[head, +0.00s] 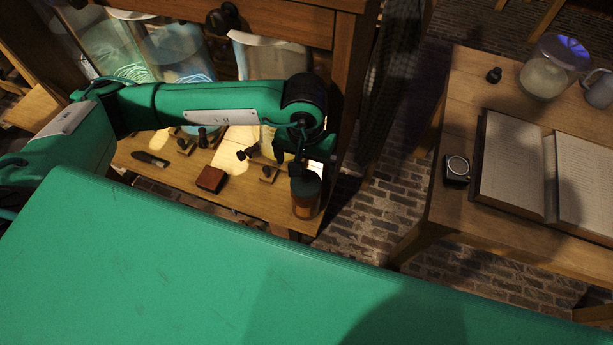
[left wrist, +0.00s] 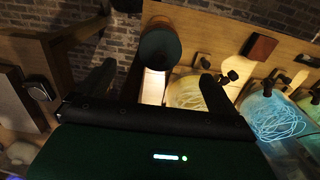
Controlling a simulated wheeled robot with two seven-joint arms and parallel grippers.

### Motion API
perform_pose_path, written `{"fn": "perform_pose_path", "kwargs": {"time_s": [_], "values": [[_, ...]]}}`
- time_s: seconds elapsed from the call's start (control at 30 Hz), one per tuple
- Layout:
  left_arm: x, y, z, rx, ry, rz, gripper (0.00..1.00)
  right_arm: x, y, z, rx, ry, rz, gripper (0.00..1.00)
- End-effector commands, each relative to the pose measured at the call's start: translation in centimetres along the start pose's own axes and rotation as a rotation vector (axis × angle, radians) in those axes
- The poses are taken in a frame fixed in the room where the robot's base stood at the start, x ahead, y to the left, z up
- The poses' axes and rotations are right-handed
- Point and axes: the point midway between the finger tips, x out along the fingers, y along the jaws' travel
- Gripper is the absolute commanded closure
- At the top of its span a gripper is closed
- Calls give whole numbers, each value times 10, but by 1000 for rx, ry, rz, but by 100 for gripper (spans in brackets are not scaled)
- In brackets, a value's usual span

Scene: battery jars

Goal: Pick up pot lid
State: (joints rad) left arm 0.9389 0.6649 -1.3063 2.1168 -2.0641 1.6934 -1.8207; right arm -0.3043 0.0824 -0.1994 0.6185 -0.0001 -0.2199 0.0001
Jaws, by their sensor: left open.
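A dark, round pot lid (head: 306,184) sits on a small amber pot (head: 305,208) at the right front corner of the wooden bench. In the left wrist view the lid (left wrist: 160,45) shows from above, upper middle, beyond the fingers. My left gripper (head: 299,160) hangs just above and behind the lid in the head view, partly hidden by its own wrist. In the left wrist view its two dark fingers (left wrist: 157,78) are apart with nothing between them. Whether a finger touches the lid cannot be told. My right gripper is not in view.
The bench (head: 270,213) holds a red-brown block (head: 211,179), small dark-knobbed fittings and large glass jars (head: 178,52) with coiled wire behind. A wooden post (head: 350,75) stands right of the gripper. A separate table (head: 455,110) at right carries an open book (head: 512,165) and a jar.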

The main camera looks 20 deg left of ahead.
Motion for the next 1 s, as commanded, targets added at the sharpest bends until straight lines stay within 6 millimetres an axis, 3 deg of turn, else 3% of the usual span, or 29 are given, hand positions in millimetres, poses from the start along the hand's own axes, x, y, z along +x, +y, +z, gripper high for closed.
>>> {"fn": "perform_pose_path", "kwargs": {"time_s": [0.17,0.33,0.5,0.7,1.0], "values": [[26,0,0,-1,-2,0,4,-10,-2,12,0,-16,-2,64],[36,0,0,0,-2,0,4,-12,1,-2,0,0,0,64],[52,-1,-2,-1,-3,0,4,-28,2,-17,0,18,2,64],[80,-2,-4,-1,-2,0,4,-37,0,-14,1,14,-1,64],[87,-1,-4,0,0,1,4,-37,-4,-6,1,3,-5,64]]}}
